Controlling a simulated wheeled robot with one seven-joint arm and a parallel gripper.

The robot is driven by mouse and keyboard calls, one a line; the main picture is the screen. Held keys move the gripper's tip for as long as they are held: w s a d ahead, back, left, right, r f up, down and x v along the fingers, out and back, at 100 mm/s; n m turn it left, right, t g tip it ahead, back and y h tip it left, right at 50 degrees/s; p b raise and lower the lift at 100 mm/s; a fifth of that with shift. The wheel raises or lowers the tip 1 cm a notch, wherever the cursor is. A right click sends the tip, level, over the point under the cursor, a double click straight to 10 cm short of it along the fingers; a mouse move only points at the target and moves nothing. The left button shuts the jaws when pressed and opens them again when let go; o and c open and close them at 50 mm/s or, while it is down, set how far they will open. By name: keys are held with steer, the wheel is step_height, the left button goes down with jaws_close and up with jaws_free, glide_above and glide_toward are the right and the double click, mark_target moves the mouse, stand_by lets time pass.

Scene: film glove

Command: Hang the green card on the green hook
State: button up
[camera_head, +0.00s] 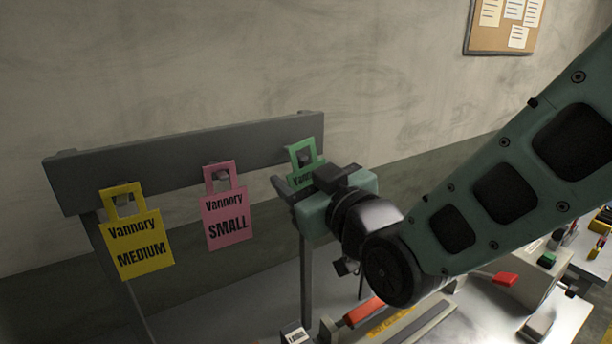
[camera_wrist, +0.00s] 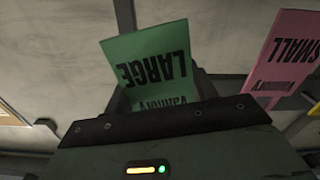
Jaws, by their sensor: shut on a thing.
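The green card (camera_head: 303,152) is at the right end of the grey rail, its top loop showing above my gripper (camera_head: 284,188). My gripper is shut on the card and hides most of its lower part. A dark hook end (camera_head: 305,158) shows in the card's opening; I cannot tell whether the loop rests on it or is just in front of it. No green colour shows on that hook. In the wrist view the card (camera_wrist: 150,62) reads "LARGE" upside down, in front of my gripper (camera_wrist: 160,98).
A yellow "MEDIUM" card (camera_head: 140,262) and a pink "SMALL" card (camera_head: 226,236) hang from the grey rail (camera_head: 170,152) to the left. The pink card is nearest the green one. Below is a worktable with a red-handled device (camera_head: 364,311).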

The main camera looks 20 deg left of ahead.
steer(key=shift+w+a+f, duration=0.1)
steer(key=shift+f, duration=0.25)
